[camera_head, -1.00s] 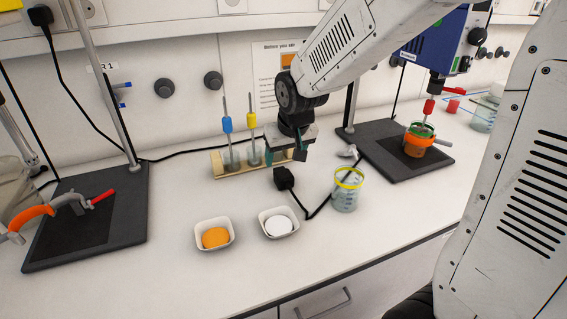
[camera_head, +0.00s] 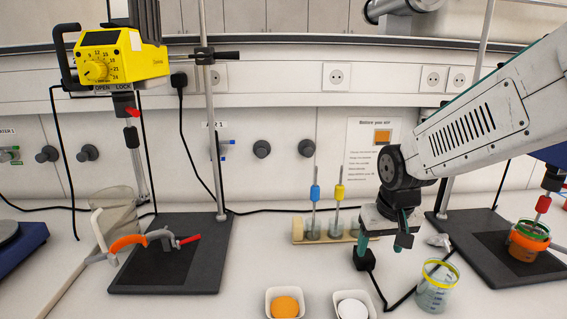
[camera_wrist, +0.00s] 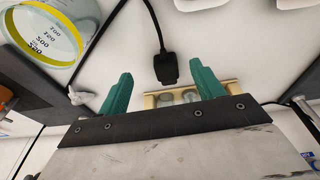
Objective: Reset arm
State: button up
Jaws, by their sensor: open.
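My gripper (camera_head: 383,246) is open and empty in the head view. It hangs above the bench, just right of the wooden test-tube rack (camera_head: 328,231) and near the black plug (camera_head: 364,258). My arm reaches in from the right. In the wrist view, the two green fingers of my gripper (camera_wrist: 158,92) stand apart with nothing between them. The black plug (camera_wrist: 166,68) and the rack (camera_wrist: 150,101) lie beyond them.
A yellow-rimmed beaker (camera_head: 436,287) stands right of my gripper. White dishes hold an orange item (camera_head: 285,307) and a white item (camera_head: 352,309). A stand with a clamp (camera_head: 170,252) is at left; another stand (camera_head: 490,262) holds an orange vessel (camera_head: 528,241). A yellow stirrer (camera_head: 117,58) hangs at upper left.

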jog(key=s+d+r, duration=0.1)
jog(key=s+r, duration=0.3)
jog(key=s, duration=0.7)
jog(key=s+d+r+g, duration=0.1)
jog(key=s+r, duration=0.3)
jog(key=s, duration=0.7)
jog(key=shift+s+d, duration=0.35)
jog(key=shift+s, duration=0.05)
